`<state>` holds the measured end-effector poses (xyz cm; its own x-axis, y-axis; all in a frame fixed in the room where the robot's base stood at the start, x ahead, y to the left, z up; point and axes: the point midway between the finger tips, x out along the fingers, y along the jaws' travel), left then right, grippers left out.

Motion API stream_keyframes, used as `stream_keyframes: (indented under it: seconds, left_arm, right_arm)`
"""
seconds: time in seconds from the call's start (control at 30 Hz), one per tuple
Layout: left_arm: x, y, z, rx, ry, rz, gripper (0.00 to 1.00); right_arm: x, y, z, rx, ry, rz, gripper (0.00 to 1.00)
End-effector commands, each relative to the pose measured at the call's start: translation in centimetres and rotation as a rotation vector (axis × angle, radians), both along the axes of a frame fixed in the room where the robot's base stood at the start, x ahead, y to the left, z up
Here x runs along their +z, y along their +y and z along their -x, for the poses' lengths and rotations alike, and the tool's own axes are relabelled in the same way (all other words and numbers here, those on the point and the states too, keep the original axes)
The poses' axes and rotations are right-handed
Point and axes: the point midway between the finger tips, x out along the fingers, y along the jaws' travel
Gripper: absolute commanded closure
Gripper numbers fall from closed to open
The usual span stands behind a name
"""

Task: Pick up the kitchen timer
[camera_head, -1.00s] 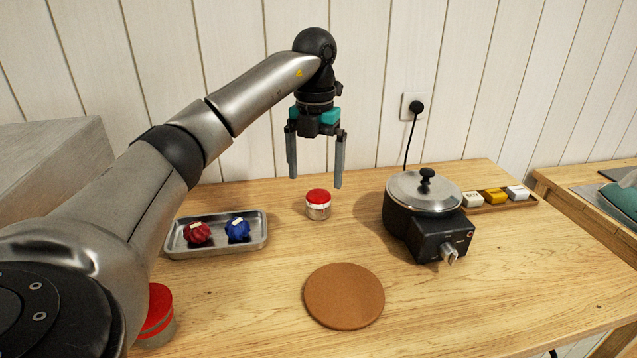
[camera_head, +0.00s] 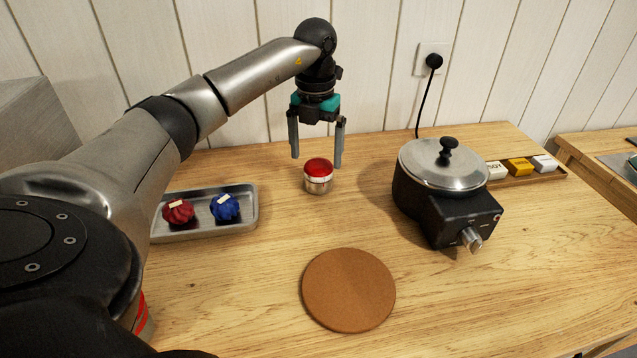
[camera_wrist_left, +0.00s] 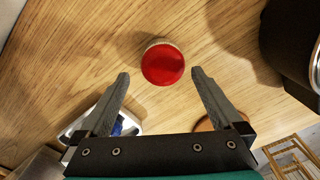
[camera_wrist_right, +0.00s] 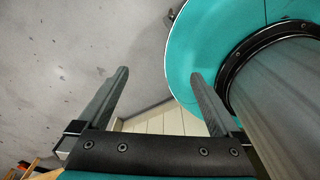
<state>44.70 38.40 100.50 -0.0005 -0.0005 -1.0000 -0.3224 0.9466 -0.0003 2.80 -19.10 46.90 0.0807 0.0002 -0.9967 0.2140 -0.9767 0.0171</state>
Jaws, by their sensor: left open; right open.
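The kitchen timer, as far as I can tell, is a small round can with a red top and silver-and-white side (camera_head: 318,177), standing upright on the wooden table. My left gripper (camera_head: 317,162) points down at it, open and empty. In the left wrist view the red top (camera_wrist_left: 162,65) lies just beyond and between the open fingertips (camera_wrist_left: 160,73), with no contact visible. A similar red-and-silver item (camera_head: 140,315) at the lower left is mostly hidden by my arm. My right gripper (camera_wrist_right: 158,75) is open and empty, away from the table.
A metal tray (camera_head: 250,222) with a red and a blue bundle lies left of the timer. A lidded black cooker (camera_head: 440,195) stands right of it. A round brown mat (camera_head: 348,290) lies in front. A rack of small labelled blocks (camera_head: 517,168) is at the back right.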

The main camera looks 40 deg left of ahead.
Motion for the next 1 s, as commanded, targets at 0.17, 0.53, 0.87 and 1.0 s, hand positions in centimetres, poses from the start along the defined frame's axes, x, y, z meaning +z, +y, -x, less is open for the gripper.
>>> stream_keyframes:
  seconds: [0.17, 0.53, 0.87, 1.0]
  left_arm:
    - [-0.9, 0.0, 0.0, 0.0, 0.0, 0.0, 0.0]
    - [-5.7, -0.5, 0.0, 0.0, 0.002, 0.0, 0.0]
    - [-5.8, -0.5, -0.1, 0.0, -0.001, -0.001, 0.09]
    - [-5.8, -0.5, -0.1, 0.0, -0.001, -0.001, 0.25]
  right_arm:
    - [-0.2, 0.0, -0.3, -0.001, -0.005, 0.0, 0.0]
    - [-1.3, 0.0, -0.8, -0.003, -0.013, -0.001, 0.0]
    - [-1.2, 0.0, -1.3, -0.005, -0.023, -0.001, 0.0]
    - [-1.2, 0.0, -1.3, -0.004, -0.023, -0.001, 0.0]
